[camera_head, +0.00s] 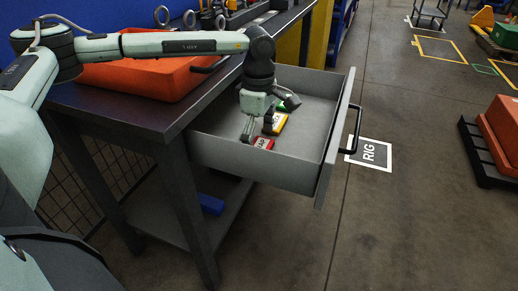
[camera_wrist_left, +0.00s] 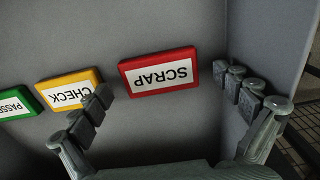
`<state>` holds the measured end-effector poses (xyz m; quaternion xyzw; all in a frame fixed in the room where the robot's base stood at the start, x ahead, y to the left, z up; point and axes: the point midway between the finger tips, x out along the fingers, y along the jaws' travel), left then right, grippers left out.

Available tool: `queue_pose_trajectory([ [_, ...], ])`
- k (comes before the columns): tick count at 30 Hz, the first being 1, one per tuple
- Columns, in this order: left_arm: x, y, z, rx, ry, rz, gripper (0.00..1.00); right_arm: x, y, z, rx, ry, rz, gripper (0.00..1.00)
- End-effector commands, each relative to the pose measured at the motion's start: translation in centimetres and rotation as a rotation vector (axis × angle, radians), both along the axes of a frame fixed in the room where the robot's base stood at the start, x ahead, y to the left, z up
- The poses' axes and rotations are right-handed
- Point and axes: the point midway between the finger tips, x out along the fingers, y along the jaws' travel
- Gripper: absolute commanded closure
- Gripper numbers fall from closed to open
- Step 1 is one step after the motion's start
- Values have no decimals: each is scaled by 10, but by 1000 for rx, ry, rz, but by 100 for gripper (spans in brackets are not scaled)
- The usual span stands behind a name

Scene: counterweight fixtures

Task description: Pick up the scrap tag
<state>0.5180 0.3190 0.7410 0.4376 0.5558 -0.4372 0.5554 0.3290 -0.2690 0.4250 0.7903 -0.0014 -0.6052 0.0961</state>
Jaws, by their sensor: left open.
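The red scrap tag (camera_head: 264,143) lies flat in the open grey drawer (camera_head: 312,108), near the drawer's front side in the head view. In the left wrist view the scrap tag (camera_wrist_left: 160,73) shows its white label upside down. My left gripper (camera_head: 257,132) reaches down into the drawer over the tags. In the left wrist view its two fingers (camera_wrist_left: 168,88) are apart, one at each side of the scrap tag, with nothing between them in grip. Whether the fingers are level with the tag I cannot tell. My right gripper is not in view.
A yellow check tag (camera_wrist_left: 68,90) lies beside the scrap tag, with a green tag (camera_wrist_left: 18,104) beyond it. The drawer wall (camera_wrist_left: 262,45) is close to the right finger. An orange tray (camera_head: 145,78) stands on the workbench (camera_head: 172,118).

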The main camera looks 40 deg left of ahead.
Motion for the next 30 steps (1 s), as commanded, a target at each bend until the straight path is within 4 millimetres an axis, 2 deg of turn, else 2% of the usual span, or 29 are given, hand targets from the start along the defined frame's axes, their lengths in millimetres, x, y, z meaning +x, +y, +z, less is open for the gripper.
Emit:
queue_pose_trajectory([
  [3, 0, 0, 0, 0, 0, 0, 1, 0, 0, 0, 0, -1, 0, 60],
  [15, 0, 0, 0, -1, 0, 0, 51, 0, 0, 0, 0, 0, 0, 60],
  [23, 0, -1, 3, -1, -1, 0, 51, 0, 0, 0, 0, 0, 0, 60],
  [26, 1, -1, 13, -2, -4, 0, 51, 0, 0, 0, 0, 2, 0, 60],
  [30, 1, -1, 40, -2, -5, 0, 51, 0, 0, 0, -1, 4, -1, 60],
])
